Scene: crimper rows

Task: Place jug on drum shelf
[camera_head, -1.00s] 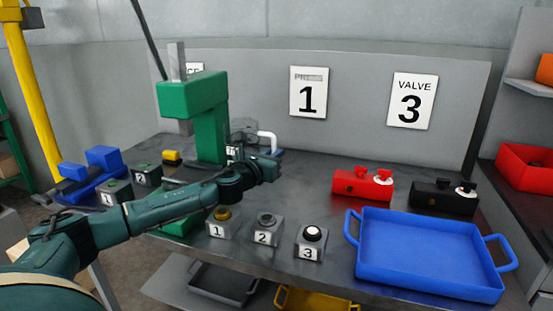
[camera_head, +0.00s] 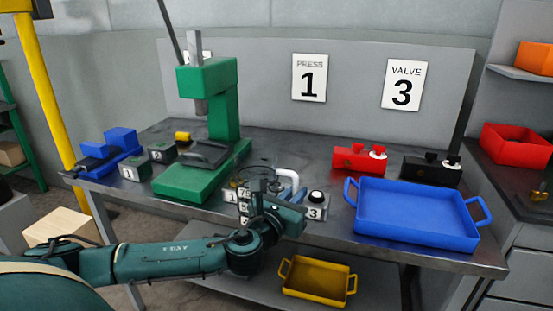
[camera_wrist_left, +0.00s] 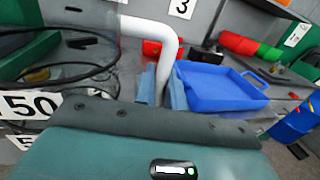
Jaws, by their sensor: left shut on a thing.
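My left gripper (camera_head: 284,196) is shut on the white handle (camera_head: 289,178) of the jug, in front of the workbench's button boxes. In the left wrist view the bent white handle (camera_wrist_left: 150,28) rises between the pale blue fingertips. The jug body (camera_head: 262,175) looks see-through, with thin dark rim lines; its outline is hard to make out. A "50" label (camera_wrist_left: 30,104) shows at the left of the wrist view. I cannot pick out a drum shelf for certain; a blue rounded thing with yellow (camera_wrist_left: 292,125) stands at the right there. My right gripper is not in view.
A green press (camera_head: 210,120) stands left of the jug. A blue tray (camera_head: 412,239), a red valve block (camera_head: 350,160) and a black one (camera_head: 425,171) are to the right. A yellow tray (camera_head: 318,283) is on the bench's lower shelf. A red bin (camera_head: 515,148) is at far right.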

